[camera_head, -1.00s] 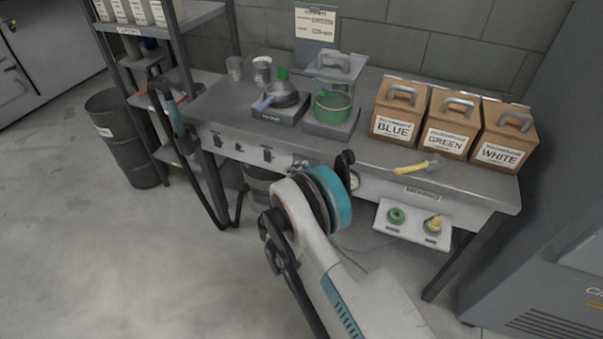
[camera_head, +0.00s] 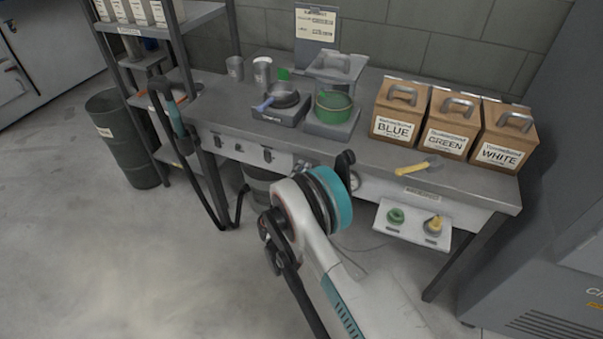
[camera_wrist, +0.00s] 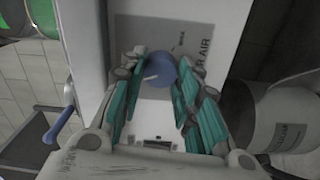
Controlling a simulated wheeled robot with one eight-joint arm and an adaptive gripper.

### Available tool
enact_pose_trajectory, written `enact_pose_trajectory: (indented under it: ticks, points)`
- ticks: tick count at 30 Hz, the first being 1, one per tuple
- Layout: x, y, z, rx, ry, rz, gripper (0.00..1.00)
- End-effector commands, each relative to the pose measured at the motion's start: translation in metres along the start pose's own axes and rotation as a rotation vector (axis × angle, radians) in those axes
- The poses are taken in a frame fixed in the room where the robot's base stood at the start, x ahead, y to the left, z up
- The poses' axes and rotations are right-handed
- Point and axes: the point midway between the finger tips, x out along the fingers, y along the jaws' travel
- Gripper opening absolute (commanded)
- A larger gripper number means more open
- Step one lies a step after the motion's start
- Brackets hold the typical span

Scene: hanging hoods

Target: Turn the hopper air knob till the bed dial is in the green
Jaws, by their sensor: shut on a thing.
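The blue hopper air knob (camera_wrist: 157,71) shows in the wrist view on a pale panel, with a white pointer mark toward its lower left. The lettering beside it is partly covered and reads "AIR". My gripper (camera_wrist: 162,66) has its teal fingers on both sides of the knob and is shut on it. In the head view my arm hides the knob and most of the gripper. A round dial (camera_head: 355,183) on the bench front shows just right of my arm, partly covered; its needle and colours are too small to read.
A yellow-handled tool (camera_head: 411,169) lies near the front edge. A lower shelf (camera_head: 407,230) juts out at right.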

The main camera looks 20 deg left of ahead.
Motion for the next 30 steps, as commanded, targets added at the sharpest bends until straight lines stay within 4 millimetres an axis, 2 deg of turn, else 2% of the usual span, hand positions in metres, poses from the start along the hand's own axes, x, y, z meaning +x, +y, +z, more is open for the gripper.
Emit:
enact_pose_trajectory:
  ticks: [8, 9, 12, 23, 30]
  points:
    - [-0.0005, -0.0008, 0.0009, 0.001, -0.002, -0.001, 0.06]
    - [-0.0005, -0.0008, 0.0010, 0.001, -0.002, -0.001, 0.32]
    - [-0.0004, -0.0007, 0.0009, 0.000, -0.002, -0.001, 0.50]
    - [-0.0001, -0.0003, 0.0004, -0.009, -0.001, 0.000, 0.50]
    - [-0.0001, -0.0006, 0.0004, -0.148, -0.001, 0.000, 0.50]
